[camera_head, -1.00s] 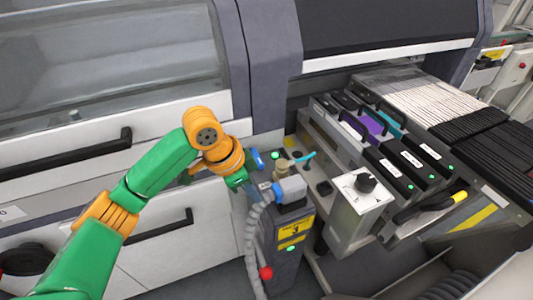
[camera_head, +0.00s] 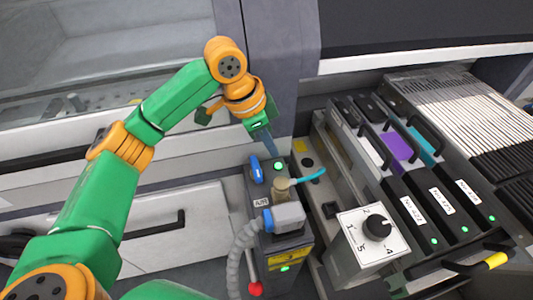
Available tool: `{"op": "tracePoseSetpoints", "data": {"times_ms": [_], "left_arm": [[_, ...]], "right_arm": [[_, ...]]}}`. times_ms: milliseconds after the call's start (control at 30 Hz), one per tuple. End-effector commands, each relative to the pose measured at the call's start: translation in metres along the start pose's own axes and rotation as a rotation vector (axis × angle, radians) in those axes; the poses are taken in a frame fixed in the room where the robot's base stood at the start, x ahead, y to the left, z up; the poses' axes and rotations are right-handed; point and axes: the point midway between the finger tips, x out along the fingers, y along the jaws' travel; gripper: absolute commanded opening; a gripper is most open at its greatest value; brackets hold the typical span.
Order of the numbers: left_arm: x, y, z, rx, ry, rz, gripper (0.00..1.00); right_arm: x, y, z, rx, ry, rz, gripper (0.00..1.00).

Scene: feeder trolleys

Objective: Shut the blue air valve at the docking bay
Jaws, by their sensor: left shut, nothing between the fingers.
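The blue air valve handle (camera_head: 256,170) is on the top left of the grey docking post (camera_head: 285,245). It points roughly up and down in the picture, beside a green light (camera_head: 278,166) and above a small white label (camera_head: 261,202). My left gripper (camera_head: 270,146) is shut and empty. Its fingers point down just behind and slightly right of the blue handle, with a small visible gap in the picture. I cannot tell their height above the post. My right gripper is not in view.
A brass fitting with a cyan lever (camera_head: 312,175) stands right of the valve. A grey plug (camera_head: 284,216) with a corrugated hose and a red knob (camera_head: 256,289) are in front. A white dial box (camera_head: 372,238) and feeders (camera_head: 420,190) fill the right side.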

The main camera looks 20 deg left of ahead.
Motion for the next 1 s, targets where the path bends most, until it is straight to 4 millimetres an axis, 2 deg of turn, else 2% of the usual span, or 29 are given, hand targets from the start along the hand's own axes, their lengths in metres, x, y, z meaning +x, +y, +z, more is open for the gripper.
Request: {"op": "tracePoseSetpoints", "data": {"times_ms": [367, 600, 1000], "left_arm": [[0.083, 0.001, 0.001, 0.001, -0.003, 0.003, 0.00], [0.071, 0.000, 0.032, 0.000, -0.002, -0.001, 0.00], [0.070, 0.001, 0.038, 0.001, 0.000, 0.000, 0.00]], "right_arm": [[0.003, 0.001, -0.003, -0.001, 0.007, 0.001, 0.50], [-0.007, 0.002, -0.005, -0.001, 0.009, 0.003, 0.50], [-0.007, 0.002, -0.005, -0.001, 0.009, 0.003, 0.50]]}}
